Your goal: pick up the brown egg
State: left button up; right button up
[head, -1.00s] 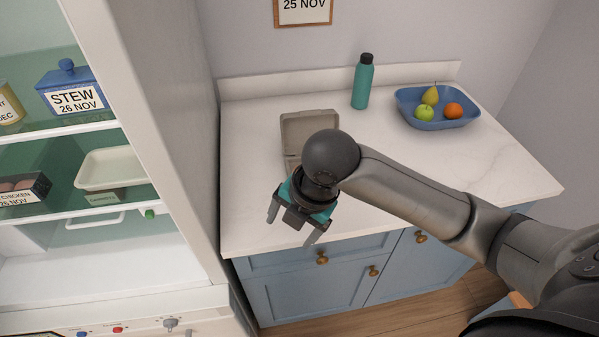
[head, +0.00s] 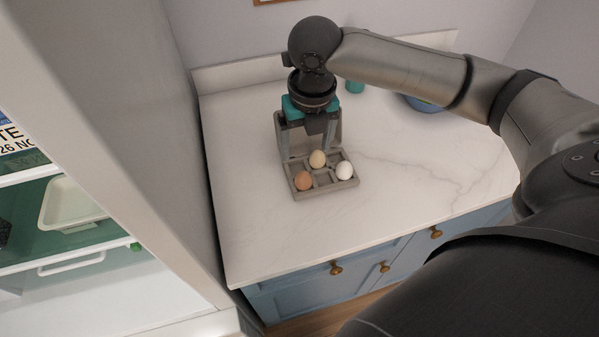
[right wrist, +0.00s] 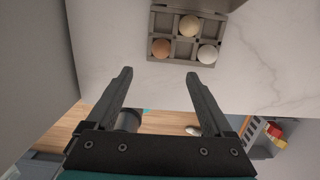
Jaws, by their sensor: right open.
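The brown egg (head: 304,180) sits in the front left cell of an open grey egg carton (head: 325,187) on the counter. A beige egg (head: 317,159) and a white egg (head: 344,170) sit in other cells. The right wrist view also shows the brown egg (right wrist: 161,47), the beige egg (right wrist: 189,26) and the white egg (right wrist: 207,54). My right gripper (head: 306,151) points down by the carton, open and empty. In the right wrist view its fingertips (right wrist: 158,73) are apart, with the brown egg beyond them. My left gripper is out of view.
The carton's raised lid is partly behind my right gripper. A teal bottle (head: 355,87) and a blue tray (head: 418,104) stand behind my right arm, mostly hidden. The open fridge (head: 120,215) is at the left. The white counter (head: 410,170) is clear right of the carton.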

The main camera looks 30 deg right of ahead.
aim_at(304, 174)
jog(key=f, duration=0.4)
jog(key=f+b, duration=0.1)
jog(key=f, duration=0.1)
jog(key=shift+w+d+f, duration=0.1)
jog(key=shift+w+f, duration=0.1)
jog(key=shift+w, duration=0.1)
jog(key=shift+f, duration=0.45)
jog(key=f, duration=0.3)
jog(key=shift+w+d+f+b, duration=0.2)
jog(key=shift+w+f+b, duration=0.1)
jog(key=shift+w+b, duration=0.1)
jog(key=shift+w+f, duration=0.1)
jog(key=shift+f, duration=0.45)
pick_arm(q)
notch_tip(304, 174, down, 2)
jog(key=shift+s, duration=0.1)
pick_arm(e)
jog(key=shift+c, duration=0.3)
jog(key=c, duration=0.5)
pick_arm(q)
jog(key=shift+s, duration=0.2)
pick_arm(e)
grip_shut()
